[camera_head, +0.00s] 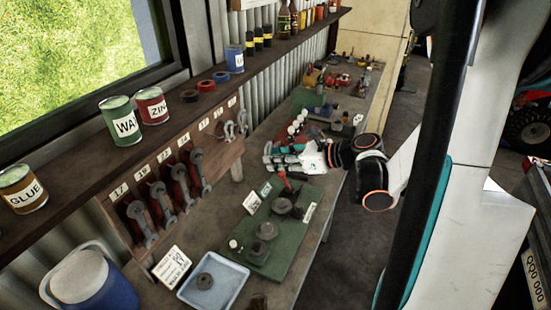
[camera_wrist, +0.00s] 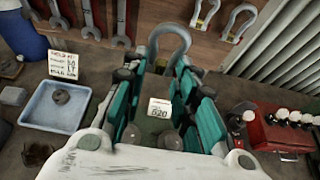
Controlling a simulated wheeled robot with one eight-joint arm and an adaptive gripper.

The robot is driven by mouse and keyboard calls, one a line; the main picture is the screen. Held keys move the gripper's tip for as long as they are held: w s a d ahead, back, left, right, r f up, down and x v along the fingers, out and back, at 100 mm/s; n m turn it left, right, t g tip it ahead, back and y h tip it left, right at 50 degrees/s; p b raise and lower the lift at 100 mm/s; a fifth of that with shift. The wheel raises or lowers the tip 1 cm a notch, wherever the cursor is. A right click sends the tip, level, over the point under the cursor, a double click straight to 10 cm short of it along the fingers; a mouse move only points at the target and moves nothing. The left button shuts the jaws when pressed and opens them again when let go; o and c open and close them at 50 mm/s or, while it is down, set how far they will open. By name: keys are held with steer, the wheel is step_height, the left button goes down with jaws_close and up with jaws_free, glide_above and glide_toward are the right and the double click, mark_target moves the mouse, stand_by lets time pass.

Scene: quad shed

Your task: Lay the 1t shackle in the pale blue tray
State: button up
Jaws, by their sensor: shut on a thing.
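The pale blue tray (camera_head: 228,287) lies on the bench at the bottom of the head view, with a dark round part (camera_head: 205,281) inside it. In the wrist view the tray (camera_wrist: 38,106) is at the left. My gripper (camera_head: 270,156) is above the bench, behind and to the right of the tray. In the wrist view its teal fingers (camera_wrist: 160,72) are shut on a grey shackle (camera_wrist: 171,36), whose bow sticks out past the fingertips. Its size marking cannot be read. The fingers hide its lower part.
Other shackles (camera_wrist: 240,22) hang on the wooden rack, beside wrenches (camera_head: 138,218). A green mat (camera_head: 284,236) with metal parts lies between gripper and tray. A white card (camera_head: 171,267) stands behind the tray. A blue bucket (camera_head: 85,279) is to its left. A red box (camera_wrist: 280,133) is to the right.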

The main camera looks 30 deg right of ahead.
steer(key=s+d, duration=0.4)
steer(key=s, duration=0.2)
steer(key=shift+s+d+r+b, duration=0.2)
steer(key=shift+d+r+b, duration=0.1)
steer(key=shift+d+b, duration=0.1)
stand_by(0.9)
